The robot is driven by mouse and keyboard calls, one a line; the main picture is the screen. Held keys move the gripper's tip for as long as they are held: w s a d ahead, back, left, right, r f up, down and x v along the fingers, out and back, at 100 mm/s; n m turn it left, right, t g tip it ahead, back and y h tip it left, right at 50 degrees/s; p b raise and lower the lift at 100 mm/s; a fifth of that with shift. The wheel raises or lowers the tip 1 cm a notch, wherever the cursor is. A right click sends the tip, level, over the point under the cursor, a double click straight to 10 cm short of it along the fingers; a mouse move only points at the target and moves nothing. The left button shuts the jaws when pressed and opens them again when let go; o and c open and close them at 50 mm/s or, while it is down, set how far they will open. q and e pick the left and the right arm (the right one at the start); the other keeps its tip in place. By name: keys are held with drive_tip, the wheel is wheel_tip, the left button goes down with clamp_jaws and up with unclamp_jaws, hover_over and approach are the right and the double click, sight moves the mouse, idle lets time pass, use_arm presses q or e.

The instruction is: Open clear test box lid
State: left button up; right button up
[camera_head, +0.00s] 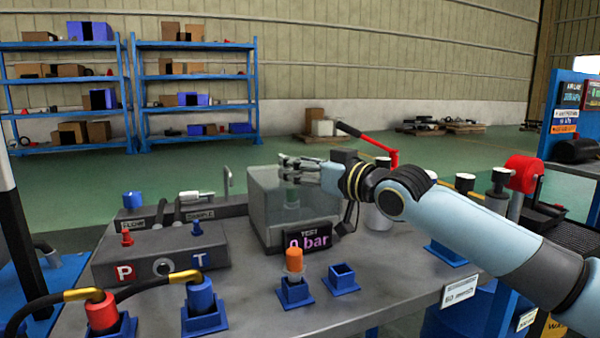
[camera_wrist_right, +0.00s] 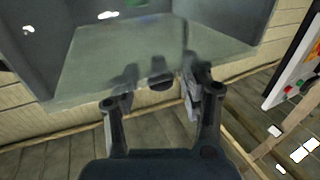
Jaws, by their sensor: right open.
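The clear test box (camera_head: 262,215) stands on the grey workbench in the middle of the head view. It is greyish and see-through, with a faint green thing inside. My right gripper (camera_head: 292,170) is open at the top of the box, reaching from the right. In the right wrist view, its two fingers (camera_wrist_right: 160,88) are spread, with the clear box wall (camera_wrist_right: 120,60) just beyond them. Whether they touch is unclear. My left gripper is out of view.
A grey panel marked P and T (camera_head: 160,252) stands left of the box. An orange-capped piece in a blue holder (camera_head: 295,292) and an empty blue holder (camera_head: 341,280) are in front. Hoses lie at front left.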

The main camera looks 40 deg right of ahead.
drive_tip(key=shift+c, duration=0.4)
clamp_jaws()
drive_tip(key=shift+w+f, duration=0.1)
drive_tip(key=shift+f, duration=0.05)
